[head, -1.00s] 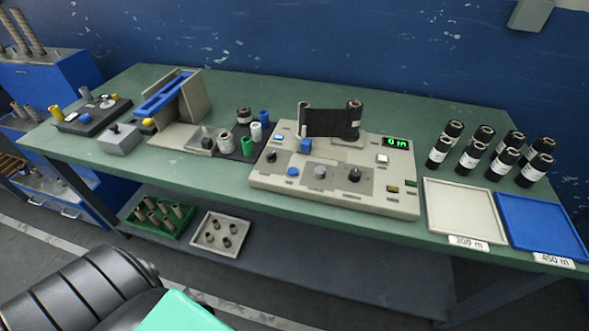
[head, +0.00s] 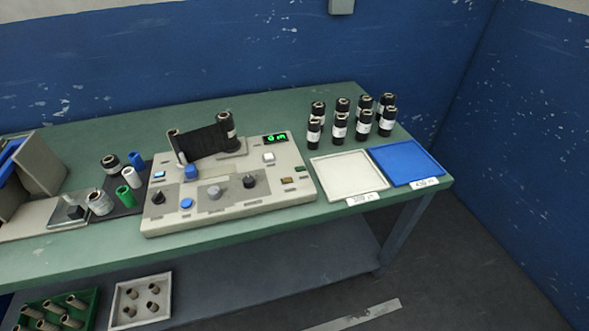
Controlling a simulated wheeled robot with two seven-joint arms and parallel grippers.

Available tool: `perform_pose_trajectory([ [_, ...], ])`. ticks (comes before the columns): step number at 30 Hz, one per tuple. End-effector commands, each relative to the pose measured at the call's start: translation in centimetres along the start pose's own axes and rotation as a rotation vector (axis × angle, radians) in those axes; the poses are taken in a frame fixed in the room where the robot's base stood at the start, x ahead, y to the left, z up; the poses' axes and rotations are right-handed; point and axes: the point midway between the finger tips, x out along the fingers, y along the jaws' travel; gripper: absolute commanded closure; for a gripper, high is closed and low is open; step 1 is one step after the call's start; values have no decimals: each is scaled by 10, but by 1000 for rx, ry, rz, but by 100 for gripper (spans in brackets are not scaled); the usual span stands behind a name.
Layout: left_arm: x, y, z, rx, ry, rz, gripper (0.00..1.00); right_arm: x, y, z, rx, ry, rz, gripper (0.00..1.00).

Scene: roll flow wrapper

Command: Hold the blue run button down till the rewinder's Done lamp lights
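The rewinder (head: 232,212) is a beige console on the green bench. A round blue button (head: 186,203) sits at its front left, with nothing touching it. Black film (head: 203,141) stretches between two upright rolls at its back. The green display (head: 275,138) appears to read 0 m. A small green lamp or button (head: 299,168) and an amber one (head: 286,180) are at the right; their labels are too small to read, so I cannot tell which is the Done lamp. Neither of my grippers is in view.
Several black rolls (head: 339,128) stand at the back right. A white tray (head: 345,188) and a blue tray (head: 436,171) lie in front of them. Small cores and cups (head: 124,195) crowd the console's left side. Bins of cores (head: 141,283) sit on the lower shelf.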

Motion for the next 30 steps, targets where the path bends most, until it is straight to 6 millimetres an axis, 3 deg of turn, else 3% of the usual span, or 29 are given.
perform_pose_trajectory([
  [1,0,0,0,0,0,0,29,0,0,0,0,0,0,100],
  [6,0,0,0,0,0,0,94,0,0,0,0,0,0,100],
  [7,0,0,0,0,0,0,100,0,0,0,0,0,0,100],
  [30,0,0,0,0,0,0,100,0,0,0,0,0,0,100],
])
